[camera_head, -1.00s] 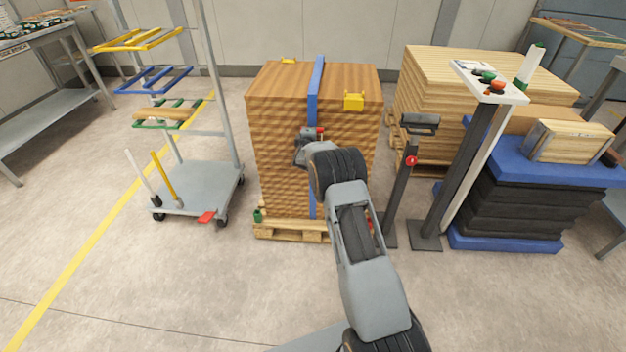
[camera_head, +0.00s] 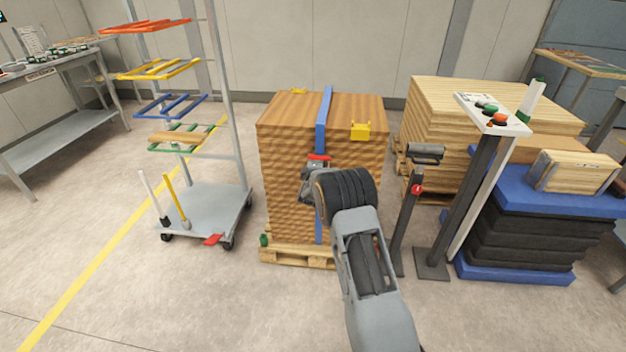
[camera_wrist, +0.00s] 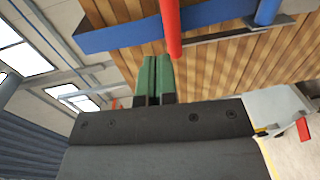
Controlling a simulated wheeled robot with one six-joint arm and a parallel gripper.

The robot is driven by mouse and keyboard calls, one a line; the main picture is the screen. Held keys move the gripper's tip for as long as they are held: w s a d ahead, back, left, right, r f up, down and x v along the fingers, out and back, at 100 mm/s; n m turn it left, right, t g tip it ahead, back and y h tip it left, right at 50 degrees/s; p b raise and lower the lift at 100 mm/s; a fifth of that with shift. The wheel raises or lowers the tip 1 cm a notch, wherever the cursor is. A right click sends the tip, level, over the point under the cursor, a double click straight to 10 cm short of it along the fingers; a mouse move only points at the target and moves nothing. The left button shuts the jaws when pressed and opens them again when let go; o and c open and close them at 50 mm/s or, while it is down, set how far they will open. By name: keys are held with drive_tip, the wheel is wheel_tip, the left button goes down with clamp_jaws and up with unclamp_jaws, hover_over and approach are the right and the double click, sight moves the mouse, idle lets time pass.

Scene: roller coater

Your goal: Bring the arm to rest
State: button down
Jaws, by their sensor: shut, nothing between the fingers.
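My gripper's green fingers (camera_wrist: 154,80) are shut with nothing between them in the wrist view. In the head view, my arm reaches forward and its grey wrist is in front of the brown stack (camera_head: 283,175); the fingertips cannot be made out there. A blue strap (camera_head: 324,106) runs over the stack's top and down its front. The wrist view shows the blue strap (camera_wrist: 120,37) and a red bar (camera_wrist: 171,28) just beyond the fingertips. I cannot tell whether the fingers touch the bar.
The stack sits on a wooden pallet (camera_head: 283,254). A wheeled rack (camera_head: 205,207) stands left. A scanner post (camera_head: 404,215), a control stand (camera_head: 470,180) and a blue-topped lift (camera_head: 506,176) stand right. Floor is clear between rack and pallet.

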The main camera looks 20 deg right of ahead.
drive_tip(key=s+a+f+m+g+y+p, duration=0.1)
drive_tip(key=s+a+f+m+g+y, duration=0.1)
drive_tip(key=s+a+m+g+y, duration=0.5)
drive_tip(key=s+a+f+g+p, duration=0.15)
drive_tip(key=s+a, duration=0.25)
drive_tip(key=s, duration=0.6)
drive_tip(key=s+a+r+m+g+p, duration=0.1)
drive_tip(key=s+r+m+g+p, duration=0.65)
drive_tip(key=s+r, duration=1.25)
drive_tip(key=s+r+n+t+p, duration=0.1)
drive_tip(key=s+r+t+p, duration=0.3)
drive_tip(key=r, duration=0.5)
drive_tip(key=s+p, duration=0.1)
drive_tip(key=s, duration=0.1)
drive_tip(key=shift+s+n+p, duration=0.3)
drive_tip(key=shift+n+p, duration=0.05)
drive_tip(key=shift+p, duration=0.05)
